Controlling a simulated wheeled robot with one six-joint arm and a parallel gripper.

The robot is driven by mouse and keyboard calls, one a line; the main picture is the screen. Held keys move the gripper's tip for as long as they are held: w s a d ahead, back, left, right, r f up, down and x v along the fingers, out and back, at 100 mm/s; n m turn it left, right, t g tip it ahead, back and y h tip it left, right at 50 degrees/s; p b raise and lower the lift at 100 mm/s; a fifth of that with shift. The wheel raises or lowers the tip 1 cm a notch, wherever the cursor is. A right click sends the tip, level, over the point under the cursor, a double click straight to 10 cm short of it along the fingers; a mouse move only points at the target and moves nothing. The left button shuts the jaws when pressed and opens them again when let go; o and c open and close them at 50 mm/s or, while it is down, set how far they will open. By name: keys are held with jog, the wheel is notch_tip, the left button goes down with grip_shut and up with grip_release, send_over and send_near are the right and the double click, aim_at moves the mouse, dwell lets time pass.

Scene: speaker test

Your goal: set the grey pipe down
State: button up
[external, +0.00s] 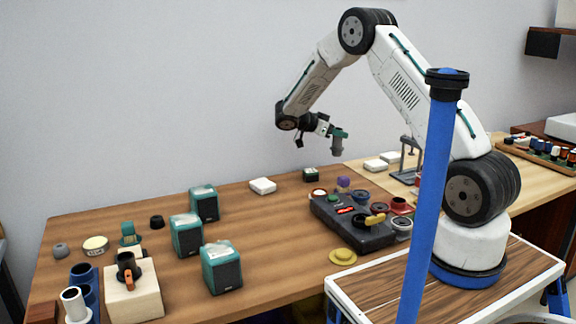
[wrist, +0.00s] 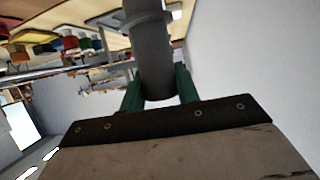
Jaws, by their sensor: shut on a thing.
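My gripper (external: 338,132) is raised above the back part of the wooden table. Its green fingers are shut on the grey pipe (external: 337,146), which hangs below them and is clear of the table. The wrist view also shows the grey pipe (wrist: 152,52), with a wider collar on it, between the two green fingers (wrist: 158,92). The far end of the pipe is cut off by the top edge of the wrist view.
Below stands a dark tester box (external: 352,222) with several coloured parts on it. Several teal speakers (external: 187,235) stand to the left. Bare wooden table (external: 275,225) shows between them.

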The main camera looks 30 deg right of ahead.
aim_at(333, 151)
notch_tip(333, 151, down, 7)
jog(key=shift+f, duration=0.1)
jog(key=shift+f, duration=0.15)
jog(key=o, duration=1)
jog(key=shift+c, duration=0.2)
